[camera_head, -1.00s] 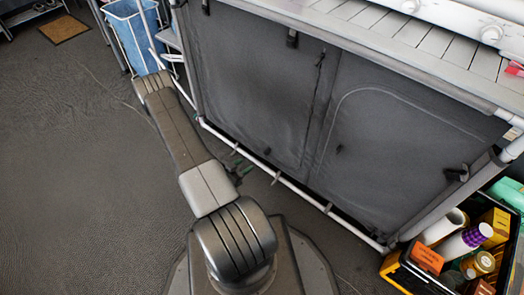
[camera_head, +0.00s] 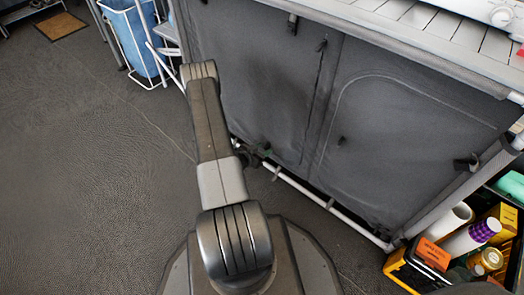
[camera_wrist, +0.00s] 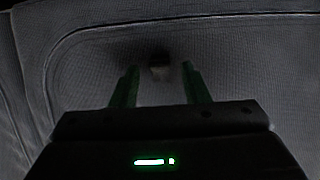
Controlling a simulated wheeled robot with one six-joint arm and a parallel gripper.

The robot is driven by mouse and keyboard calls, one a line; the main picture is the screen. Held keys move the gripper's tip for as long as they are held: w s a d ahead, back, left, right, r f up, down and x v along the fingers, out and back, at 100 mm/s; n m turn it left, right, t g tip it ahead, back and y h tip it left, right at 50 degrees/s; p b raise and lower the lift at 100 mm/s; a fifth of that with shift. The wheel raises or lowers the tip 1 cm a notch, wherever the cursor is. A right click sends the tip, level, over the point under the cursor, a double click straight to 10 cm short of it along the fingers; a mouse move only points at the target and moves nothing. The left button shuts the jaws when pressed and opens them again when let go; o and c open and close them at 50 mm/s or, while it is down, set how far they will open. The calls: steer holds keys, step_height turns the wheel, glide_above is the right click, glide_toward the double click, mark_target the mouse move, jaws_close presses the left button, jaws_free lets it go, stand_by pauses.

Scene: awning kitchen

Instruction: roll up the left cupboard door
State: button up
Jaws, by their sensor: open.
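The left cupboard door (camera_head: 255,75) is a dark grey fabric panel, hanging down and closed. My gripper (camera_head: 263,150) is low in front of this door, mostly hidden behind my own arm in the head view. In the wrist view my gripper (camera_wrist: 160,80) shows two green fingers standing apart, with dark fabric ahead. A curved seam runs around this panel.
A white rail (camera_head: 310,195) runs along the cupboard's foot. A yellow-black crate (camera_head: 400,270) of cans and rolls stands at right. A blue bin (camera_head: 130,40) stands at left. Floor at left is clear.

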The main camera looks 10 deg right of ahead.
jaws_close()
steer(key=shift+r, duration=0.15)
step_height(320, 180, up, 57)
steer(key=p, duration=3)
steer(key=shift+w+r, duration=0.1)
steer(key=shift+r, duration=0.1)
jaws_free()
